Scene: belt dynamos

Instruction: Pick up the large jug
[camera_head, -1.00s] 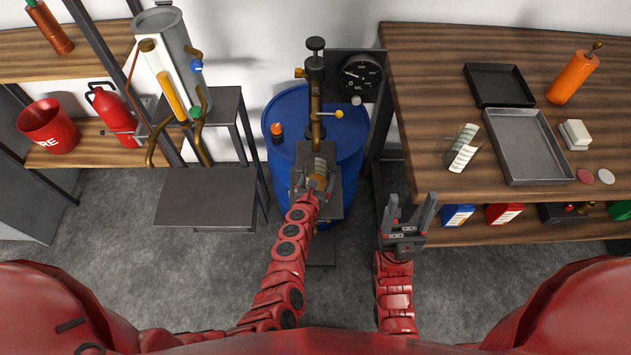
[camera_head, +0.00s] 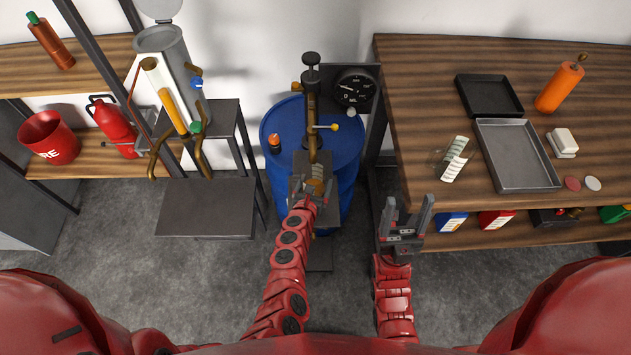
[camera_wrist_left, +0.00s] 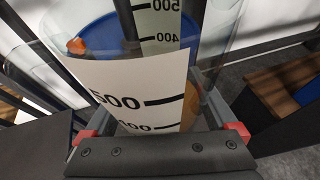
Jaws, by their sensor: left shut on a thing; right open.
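The large jug is clear, with a white scale strip marked in black. In the left wrist view the jug (camera_wrist_left: 140,85) fills the middle, with amber-brown contents low inside. My left gripper (camera_wrist_left: 162,130) is shut on it, one red-tipped finger at each side. In the head view the jug (camera_head: 317,172) is small, at the dark stand in front of the blue drum, below the pump spout, and partly hidden by my left gripper (camera_head: 309,192). I cannot tell whether its base touches the stand. My right gripper (camera_head: 407,218) is open and empty, left of the workbench.
A pump (camera_head: 311,90) and a round gauge (camera_head: 354,89) stand over the blue drum (camera_head: 345,140). The workbench (camera_head: 415,90) holds a smaller clear jug (camera_head: 454,158), trays (camera_head: 515,160) and an orange bottle (camera_head: 560,88). A dark low table (camera_head: 205,208) stands left.

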